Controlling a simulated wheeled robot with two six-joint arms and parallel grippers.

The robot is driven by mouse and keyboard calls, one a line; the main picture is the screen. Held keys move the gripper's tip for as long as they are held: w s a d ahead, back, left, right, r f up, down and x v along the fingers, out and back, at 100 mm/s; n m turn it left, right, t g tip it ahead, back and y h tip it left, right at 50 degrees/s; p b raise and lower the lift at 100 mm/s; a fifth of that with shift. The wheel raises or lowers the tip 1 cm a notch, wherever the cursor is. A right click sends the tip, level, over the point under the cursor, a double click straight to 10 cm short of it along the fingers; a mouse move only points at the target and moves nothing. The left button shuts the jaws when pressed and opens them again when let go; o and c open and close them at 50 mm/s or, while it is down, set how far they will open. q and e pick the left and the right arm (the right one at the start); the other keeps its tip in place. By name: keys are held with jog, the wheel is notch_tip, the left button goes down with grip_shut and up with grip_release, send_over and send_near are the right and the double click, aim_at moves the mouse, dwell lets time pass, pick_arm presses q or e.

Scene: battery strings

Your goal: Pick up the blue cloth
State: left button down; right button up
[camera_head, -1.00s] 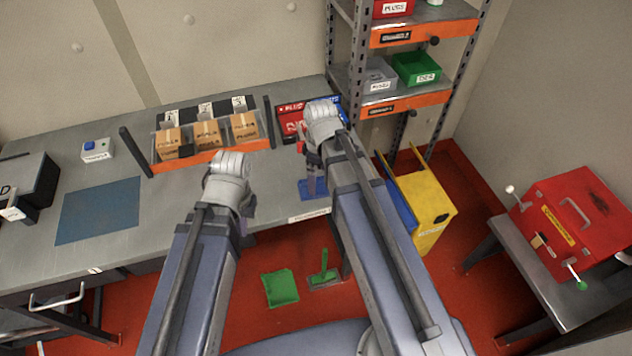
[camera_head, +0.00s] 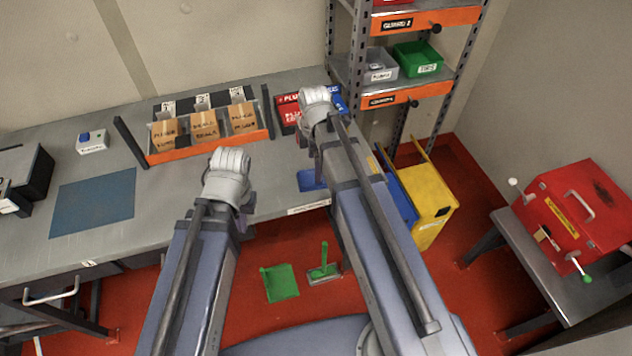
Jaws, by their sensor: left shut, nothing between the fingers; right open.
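A small bright blue cloth (camera_head: 308,181) lies flat near the front edge of the grey workbench (camera_head: 200,185), partly hidden behind my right arm. My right gripper (camera_head: 319,150) is open just above and beyond it, its fingers mostly hidden by my wrist and arm. No cloth shows in its grip. My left gripper (camera_head: 243,222) is shut and empty near the bench's front edge, left of the cloth, its fingertips mostly hidden by the wrist.
A larger dull blue mat (camera_head: 93,203) lies on the bench's left. An orange-edged rack (camera_head: 208,152) of cardboard boxes and red and blue bins (camera_head: 290,112) stand behind. A shelf unit (camera_head: 420,98), yellow bin (camera_head: 432,205) and red case (camera_head: 580,215) are to the right.

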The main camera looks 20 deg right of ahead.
jog(key=shift+a+f+b, duration=0.15)
jog(key=shift+f+b, duration=2.45)
jog(key=shift+f, duration=0.05)
jog(key=shift+r, duration=0.1)
jog(key=c, duration=1.1)
jog(key=shift+r, duration=0.1)
notch_tip(320, 180, up, 10)
jog(key=p, duration=1)
